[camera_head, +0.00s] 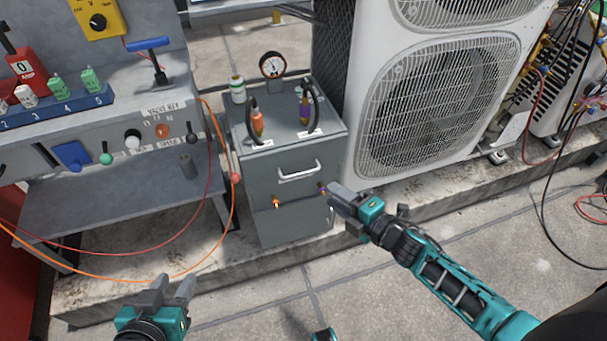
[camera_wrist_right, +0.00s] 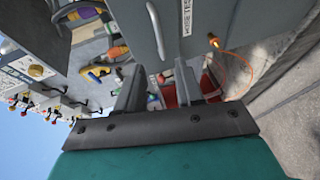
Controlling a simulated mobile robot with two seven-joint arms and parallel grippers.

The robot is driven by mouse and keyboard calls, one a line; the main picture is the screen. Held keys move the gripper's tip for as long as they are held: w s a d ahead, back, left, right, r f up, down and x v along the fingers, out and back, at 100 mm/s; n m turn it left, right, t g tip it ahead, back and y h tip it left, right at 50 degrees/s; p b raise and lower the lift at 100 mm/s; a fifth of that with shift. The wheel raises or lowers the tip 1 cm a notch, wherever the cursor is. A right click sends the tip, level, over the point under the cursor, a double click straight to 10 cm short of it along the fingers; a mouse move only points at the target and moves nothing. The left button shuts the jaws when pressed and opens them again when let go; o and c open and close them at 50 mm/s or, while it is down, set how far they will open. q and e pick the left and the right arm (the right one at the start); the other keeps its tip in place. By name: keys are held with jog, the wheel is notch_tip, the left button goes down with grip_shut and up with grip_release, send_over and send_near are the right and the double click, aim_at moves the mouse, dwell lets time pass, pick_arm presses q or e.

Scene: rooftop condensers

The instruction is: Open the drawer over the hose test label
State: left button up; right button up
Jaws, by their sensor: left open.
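The grey cabinet (camera_head: 250,185) stands at the middle of the head view, with a drawer front that looks shut. Its light bar handle (camera_head: 299,171) also shows in the right wrist view (camera_wrist_right: 155,30). Beside the handle there is a white label (camera_wrist_right: 185,18) reading "HOSE TEST"; I cannot make it out in the head view. My right gripper (camera_head: 334,192) is at the cabinet's front right, right of and below the handle. Its fingers are apart and empty in the wrist view (camera_wrist_right: 160,82). My left gripper (camera_head: 174,283) is open and empty, low at the left, away from the cabinet.
A gauge (camera_head: 272,66), a white bottle (camera_head: 237,88) and hoses stand on the cabinet. An orange fitting (camera_head: 276,203) juts from its front below the handle. A bench (camera_head: 110,205) with trailing cables is at left. A large condenser (camera_head: 430,100) stands close at right.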

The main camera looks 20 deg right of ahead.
jog(key=b+x, duration=0.2)
jog(key=x, duration=0.9)
jog(key=c, duration=0.5)
grip_shut()
dwell(0.7)
